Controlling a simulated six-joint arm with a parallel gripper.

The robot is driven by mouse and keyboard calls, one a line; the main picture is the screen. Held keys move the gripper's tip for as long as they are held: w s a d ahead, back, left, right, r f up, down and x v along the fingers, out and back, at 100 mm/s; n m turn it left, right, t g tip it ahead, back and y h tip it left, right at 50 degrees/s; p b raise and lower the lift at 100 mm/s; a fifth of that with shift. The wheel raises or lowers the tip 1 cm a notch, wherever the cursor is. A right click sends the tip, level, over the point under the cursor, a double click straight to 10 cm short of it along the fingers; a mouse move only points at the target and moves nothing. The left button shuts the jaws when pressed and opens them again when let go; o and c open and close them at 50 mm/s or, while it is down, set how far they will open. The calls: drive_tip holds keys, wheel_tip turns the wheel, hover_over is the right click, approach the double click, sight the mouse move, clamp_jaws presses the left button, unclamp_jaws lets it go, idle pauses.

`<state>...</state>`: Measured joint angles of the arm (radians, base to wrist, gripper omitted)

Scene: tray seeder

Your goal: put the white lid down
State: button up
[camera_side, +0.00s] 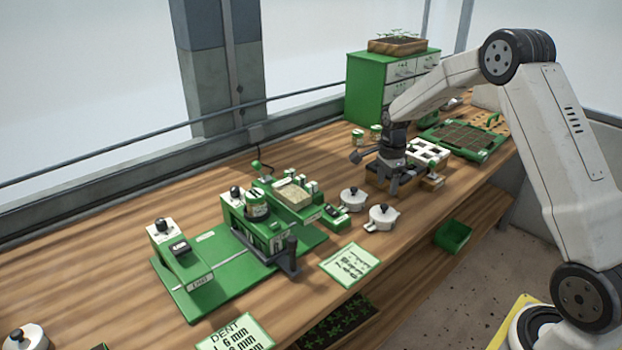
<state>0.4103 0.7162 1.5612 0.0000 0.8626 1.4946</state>
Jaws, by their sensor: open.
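A round white lid with a black knob (372,225) lies on the wooden bench, just in front of my gripper. A second white lid with a black knob (352,204) lies behind it to the left. A third (33,340) is cut off at the bottom left corner. I cannot tell which one the task means. My gripper (393,192) points down, open, above and slightly behind the nearest lid. I see nothing between its fingers. Their exact height over the bench is hard to judge.
A green seeder base (220,262) with boxes and dials stands left of the lids. Printed cards (348,264) lie at the front edge. A white cell tray (428,152) and a green gridded tray (463,137) lie behind right of my gripper. A green drawer cabinet (372,85) stands at the back.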

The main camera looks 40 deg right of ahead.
drive_tip(key=s+a+r+n+t, duration=0.2)
drive_tip(key=s+a+r+n, duration=0.1)
drive_tip(key=s+a+n, duration=1.5)
drive_tip(key=a+n, duration=0.2)
drive_tip(key=n, duration=0.1)
drive_tip(key=shift+s+a+n+t, duration=0.15)
drive_tip(key=shift+s+n+t, duration=0.15)
drive_tip(key=shift+n, duration=0.1)
drive_tip(key=shift+o, duration=0.5)
